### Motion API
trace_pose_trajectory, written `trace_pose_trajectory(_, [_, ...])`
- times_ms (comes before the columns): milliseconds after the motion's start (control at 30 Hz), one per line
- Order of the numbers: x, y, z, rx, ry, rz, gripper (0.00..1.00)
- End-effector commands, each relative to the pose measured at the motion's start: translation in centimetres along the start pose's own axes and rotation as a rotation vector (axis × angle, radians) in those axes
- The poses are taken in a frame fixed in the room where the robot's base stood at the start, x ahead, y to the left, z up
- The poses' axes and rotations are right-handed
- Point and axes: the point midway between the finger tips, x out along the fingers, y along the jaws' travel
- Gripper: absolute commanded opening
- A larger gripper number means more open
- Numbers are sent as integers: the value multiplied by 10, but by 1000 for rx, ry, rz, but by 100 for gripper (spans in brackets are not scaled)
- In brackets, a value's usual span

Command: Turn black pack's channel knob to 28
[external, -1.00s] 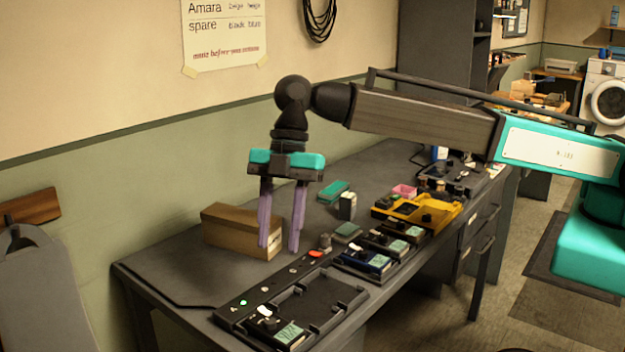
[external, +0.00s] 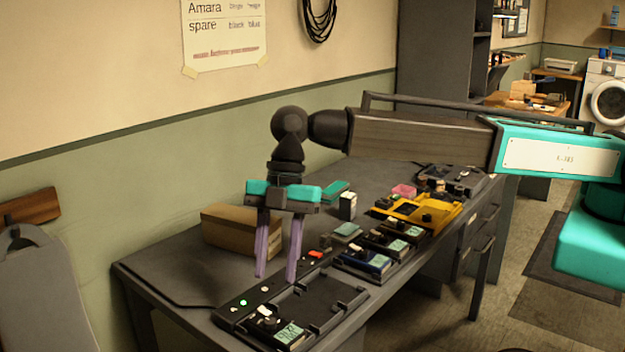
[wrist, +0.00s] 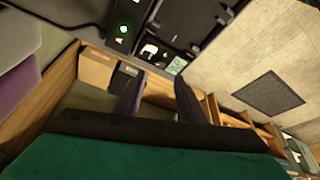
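A black pack (external: 275,328) with a green display sits at the near-left end of the dark charging tray (external: 335,307). A white spot and a dark knob-like part show on its top, but its setting is too small to read. The pack also shows in the wrist view (wrist: 162,56), beyond the fingertips. My gripper (external: 276,278) points down with its two purple fingers apart and nothing between them. It hangs above the bench, behind and above the pack, not touching it. The fingers also show in the wrist view (wrist: 158,82).
A strip with a lit green lamp (external: 243,302) runs along the tray's back. A blue pack (external: 366,262), other dark packs and a yellow unit (external: 420,208) stand farther right. A cardboard box (external: 230,230) stands behind my gripper. Much of the tray is empty.

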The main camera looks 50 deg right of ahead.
Motion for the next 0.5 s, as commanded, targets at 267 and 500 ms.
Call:
trace_pose_trajectory(267, [34,0,0,0,-1,-2,36])
trace_pose_trajectory(500, [62,0,0,0,-1,-1,36])
